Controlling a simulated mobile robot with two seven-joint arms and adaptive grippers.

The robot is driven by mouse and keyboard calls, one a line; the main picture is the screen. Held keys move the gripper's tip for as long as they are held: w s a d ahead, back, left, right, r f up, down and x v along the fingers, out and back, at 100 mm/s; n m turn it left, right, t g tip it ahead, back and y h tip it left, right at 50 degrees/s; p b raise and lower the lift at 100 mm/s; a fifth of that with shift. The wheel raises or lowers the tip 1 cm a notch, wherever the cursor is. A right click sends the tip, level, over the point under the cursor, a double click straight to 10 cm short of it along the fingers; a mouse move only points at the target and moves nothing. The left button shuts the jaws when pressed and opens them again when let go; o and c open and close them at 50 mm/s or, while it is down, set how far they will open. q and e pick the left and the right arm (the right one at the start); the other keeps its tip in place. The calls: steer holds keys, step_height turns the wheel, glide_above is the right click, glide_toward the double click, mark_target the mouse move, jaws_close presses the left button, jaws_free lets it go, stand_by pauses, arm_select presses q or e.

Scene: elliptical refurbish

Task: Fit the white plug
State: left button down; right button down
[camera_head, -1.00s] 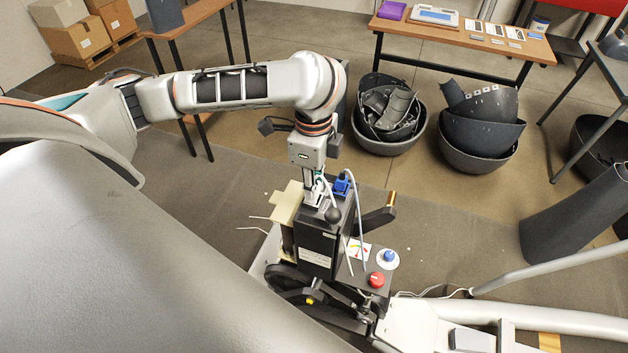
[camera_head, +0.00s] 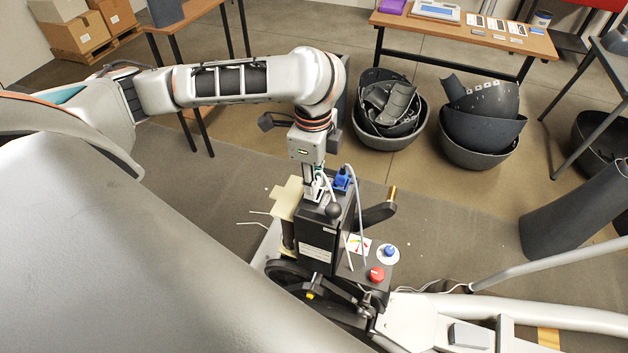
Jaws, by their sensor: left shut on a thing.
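My left gripper (camera_head: 313,189) points down at the top of a black box (camera_head: 317,236) on the machine. It is shut on the white plug (camera_head: 315,196), which is small and mostly hidden by the fingers. The plug is at the top of the box; I cannot tell whether it is seated. A white cable (camera_head: 332,191) loops from beside the fingers down the box's front. A blue plug (camera_head: 341,181) with a grey cable stands in the box just right of the gripper.
A red knob (camera_head: 376,274) and a blue button (camera_head: 389,251) sit right of the box. A cream block (camera_head: 286,199) is close on the left. Dark bowls (camera_head: 389,137) stand on the floor behind.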

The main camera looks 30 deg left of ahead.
arm_select(q)
steer(key=shift+f, duration=0.1)
arm_select(e)
steer(key=shift+a, duration=0.3)
stand_by(0.3)
arm_select(q)
steer(key=shift+s+f, duration=0.1)
steer(key=shift+f, duration=0.4)
arm_select(e)
steer(key=shift+d, duration=0.2)
arm_select(q)
steer(key=c, duration=1.8)
jaws_free()
arm_select(e)
steer(key=shift+a, duration=0.15)
arm_select(q)
step_height(320, 180, up, 12)
